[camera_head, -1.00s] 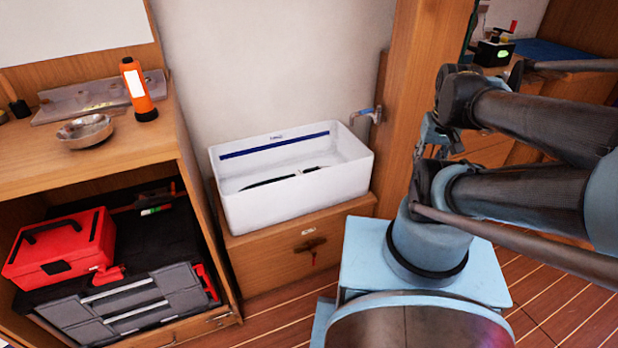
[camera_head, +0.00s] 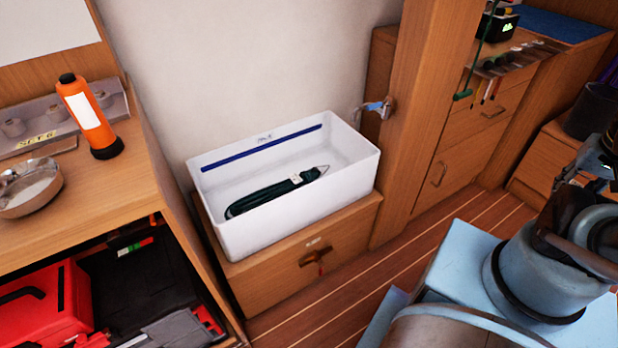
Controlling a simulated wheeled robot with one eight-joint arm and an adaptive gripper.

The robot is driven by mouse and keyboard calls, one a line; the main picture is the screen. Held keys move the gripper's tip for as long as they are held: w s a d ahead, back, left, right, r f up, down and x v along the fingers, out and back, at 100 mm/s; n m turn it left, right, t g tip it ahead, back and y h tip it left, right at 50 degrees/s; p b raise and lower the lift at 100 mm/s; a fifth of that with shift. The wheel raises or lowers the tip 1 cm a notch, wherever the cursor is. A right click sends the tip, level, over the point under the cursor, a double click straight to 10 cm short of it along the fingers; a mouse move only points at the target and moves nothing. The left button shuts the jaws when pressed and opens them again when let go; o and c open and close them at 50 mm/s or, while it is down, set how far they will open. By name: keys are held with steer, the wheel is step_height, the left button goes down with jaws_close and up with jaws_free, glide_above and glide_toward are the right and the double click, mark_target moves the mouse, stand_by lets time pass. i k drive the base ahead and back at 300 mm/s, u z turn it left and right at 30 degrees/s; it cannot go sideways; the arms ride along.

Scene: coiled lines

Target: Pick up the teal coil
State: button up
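A dark teal coil (camera_head: 272,191) lies in the white bin (camera_head: 315,218), long and flattened, with a pale tag on it. The bin stands on a low wooden cabinet. Parts of my arm show at the right edge, well to the right of the bin. I cannot make out my gripper's fingers in this view.
An orange flashlight (camera_head: 88,115) and a metal bowl (camera_head: 28,188) stand on the left counter, above a red toolbox (camera_head: 45,305). A wooden post (camera_head: 425,120) rises right of the bin. Striped floor (camera_head: 335,325) is open in front of the low cabinet.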

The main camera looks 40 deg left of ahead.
mark_target(295, 180)
steer(key=z, duration=0.2)
steer(key=k, duration=2.55)
steer(key=u, duration=0.75)
steer(key=i, duration=1)
